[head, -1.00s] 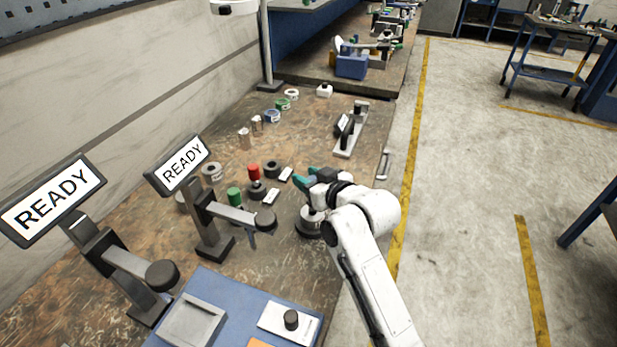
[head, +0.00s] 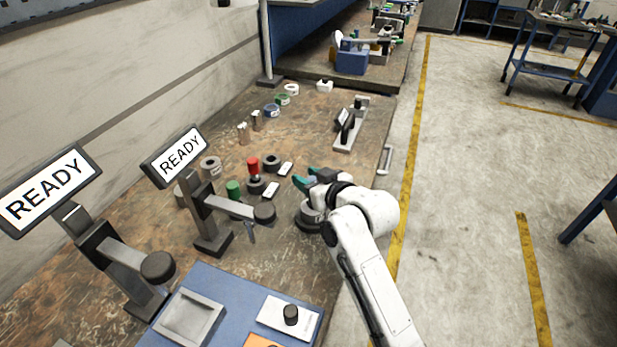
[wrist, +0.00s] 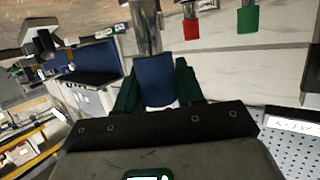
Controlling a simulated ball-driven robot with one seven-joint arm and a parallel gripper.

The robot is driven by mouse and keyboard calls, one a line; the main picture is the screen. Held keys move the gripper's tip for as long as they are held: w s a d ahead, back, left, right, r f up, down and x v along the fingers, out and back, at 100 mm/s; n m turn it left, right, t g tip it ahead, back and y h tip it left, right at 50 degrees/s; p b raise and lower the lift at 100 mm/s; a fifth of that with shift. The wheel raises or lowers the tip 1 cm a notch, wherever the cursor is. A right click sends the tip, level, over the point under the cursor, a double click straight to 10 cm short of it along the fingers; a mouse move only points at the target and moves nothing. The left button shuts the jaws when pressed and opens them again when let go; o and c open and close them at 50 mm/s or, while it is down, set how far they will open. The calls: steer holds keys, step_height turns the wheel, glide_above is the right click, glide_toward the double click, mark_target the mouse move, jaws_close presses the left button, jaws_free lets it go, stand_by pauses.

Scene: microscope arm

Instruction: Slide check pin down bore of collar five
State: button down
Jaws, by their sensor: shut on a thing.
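My gripper (wrist: 155,85) has green fingers shut on a check pin with a dark blue handle (wrist: 155,78). The pin's metal shaft (wrist: 147,25) runs away from the fingers to the top of the wrist view. In the head view my gripper (head: 304,180) is over the bench, and the pin is hidden or too small to tell. Dark collars stand to its left: one (head: 271,161) is open on top, and one (head: 256,188) lies under a red-handled pin (head: 253,166). A round dark base (head: 307,219) is partly behind my arm. I cannot read which is collar five.
Two READY screens (head: 181,153) with dark arms stand left. A blue panel (head: 235,290) lies in front.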

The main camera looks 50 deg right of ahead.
steer(key=shift+f+b, duration=1)
steer(key=shift+f, duration=0.55)
steer(key=c, duration=0.6)
jaws_free()
steer(key=v, duration=1)
steer(key=shift+s+r, duration=0.1)
steer(key=shift+s, duration=0.25)
